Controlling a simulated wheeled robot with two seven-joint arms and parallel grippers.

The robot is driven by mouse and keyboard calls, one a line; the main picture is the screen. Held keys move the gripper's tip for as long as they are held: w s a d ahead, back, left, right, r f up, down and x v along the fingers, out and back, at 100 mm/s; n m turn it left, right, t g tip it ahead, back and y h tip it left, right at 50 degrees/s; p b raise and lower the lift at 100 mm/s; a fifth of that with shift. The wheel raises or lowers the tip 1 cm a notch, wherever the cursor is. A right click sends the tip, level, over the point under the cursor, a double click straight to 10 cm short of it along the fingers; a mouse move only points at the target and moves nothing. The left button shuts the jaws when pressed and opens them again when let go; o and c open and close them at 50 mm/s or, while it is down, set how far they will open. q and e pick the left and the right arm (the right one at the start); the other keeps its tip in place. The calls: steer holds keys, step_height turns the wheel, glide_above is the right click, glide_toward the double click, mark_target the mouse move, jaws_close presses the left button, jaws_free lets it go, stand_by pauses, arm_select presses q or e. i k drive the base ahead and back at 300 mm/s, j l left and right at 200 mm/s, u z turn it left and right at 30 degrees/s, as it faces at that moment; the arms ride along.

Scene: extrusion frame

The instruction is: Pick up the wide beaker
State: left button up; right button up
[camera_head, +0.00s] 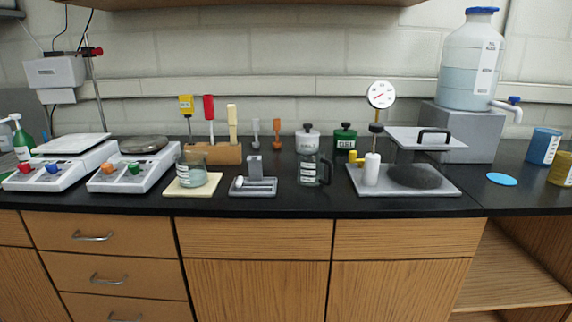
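A wide glass beaker (192,174) holding pale blue-grey liquid stands upright on a cream square pad (192,189) on the black bench, left of the middle. Part of its back edge lies against the wooden block behind it in the picture. A taller glass vessel with a dark handle (309,169) stands to its right, near the middle. Neither of my grippers shows in the head view.
Two white balances (133,170) stand left of the beaker. A wooden block (225,154) with upright coloured-handled tools is behind it. A small grey tray (253,190) is to its right. A metal plate stand (440,187) and large carboy (470,65) are further right.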

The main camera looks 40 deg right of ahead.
mark_target(191, 163)
steer(key=z, duration=0.7)
